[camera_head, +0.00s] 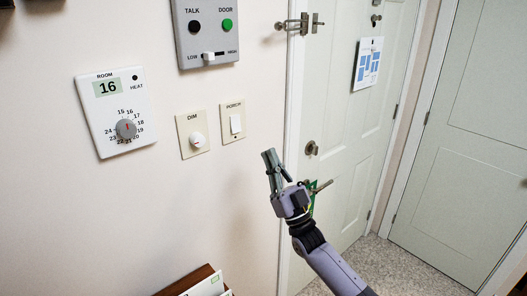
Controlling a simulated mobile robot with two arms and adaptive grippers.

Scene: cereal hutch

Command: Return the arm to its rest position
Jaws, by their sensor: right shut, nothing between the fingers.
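My right arm comes in from the lower right, with my right gripper (270,163) raised in front of the edge of the white door (345,130). The gripper is shut and empty, its fingers pointing up and to the left. It appears apart from the wall plates. My left gripper is not in view.
On the wall are a thermostat (117,111) reading 16, a dim knob plate (193,134), a porch switch (234,121) and a talk/door panel (206,32). A wooden holder with papers (195,283) is at the bottom. A door knob (311,148) is right of the gripper.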

